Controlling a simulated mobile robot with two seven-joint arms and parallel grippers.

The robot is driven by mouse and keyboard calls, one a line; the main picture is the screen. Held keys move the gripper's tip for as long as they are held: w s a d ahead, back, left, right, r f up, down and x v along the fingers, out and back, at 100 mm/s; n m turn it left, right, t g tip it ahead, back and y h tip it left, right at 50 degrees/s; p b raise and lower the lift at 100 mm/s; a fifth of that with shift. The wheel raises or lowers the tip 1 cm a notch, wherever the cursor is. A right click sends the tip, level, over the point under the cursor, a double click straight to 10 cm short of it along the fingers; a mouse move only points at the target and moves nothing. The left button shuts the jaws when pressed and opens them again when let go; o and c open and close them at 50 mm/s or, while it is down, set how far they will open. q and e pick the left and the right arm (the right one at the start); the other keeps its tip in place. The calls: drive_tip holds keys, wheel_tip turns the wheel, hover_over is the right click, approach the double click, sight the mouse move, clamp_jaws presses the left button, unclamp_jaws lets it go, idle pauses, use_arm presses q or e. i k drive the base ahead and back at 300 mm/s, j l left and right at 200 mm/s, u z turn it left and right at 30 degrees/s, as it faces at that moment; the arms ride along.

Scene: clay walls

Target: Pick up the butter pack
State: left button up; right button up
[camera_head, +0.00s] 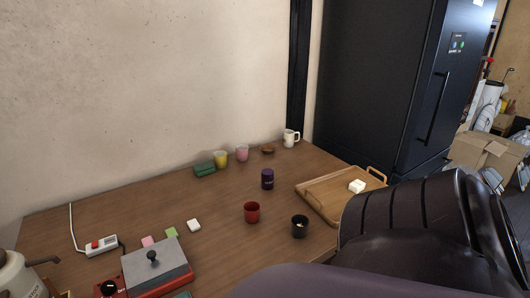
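A small white block (357,186) sits on the wooden tray (323,200) at the right end of the table; it looks like a butter pack, but no label is readable. Another small white piece (194,225) lies on the table at centre left, close to a green and a pink square. A dark green pack-like box (204,170) lies near the wall. I cannot tell for certain which of these is the butter pack. Neither of my grippers shows in the head view. The lower right of the table is hidden behind dark, rounded forms.
The wooden table (120,210) stands against a clay wall. A red cup (252,212), a black cup (300,226) and a dark purple can (267,179) stand left of the tray. Yellow and pink cups and a white mug (290,138) stand behind. A red-and-grey lidded appliance (158,267) is front left.

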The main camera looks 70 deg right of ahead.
sight(356, 187)
drive_tip(key=z, duration=2.8)
drive_tip(key=i+l+u, duration=0.1)
drive_tip(key=u, duration=0.85)
drive_tip(key=l+u, duration=0.35)
drive_tip(key=i+l+u, duration=0.1)
drive_tip(key=l+u, duration=0.3)
drive_tip(key=k+l+u, duration=0.1)
drive_tip(key=l+u, duration=0.25)
drive_tip(key=l, duration=1)
drive_tip(key=k+l, duration=0.15)
drive_tip(key=l, duration=0.4)
drive_tip(key=l+u, duration=0.1)
drive_tip(key=l, duration=0.4)
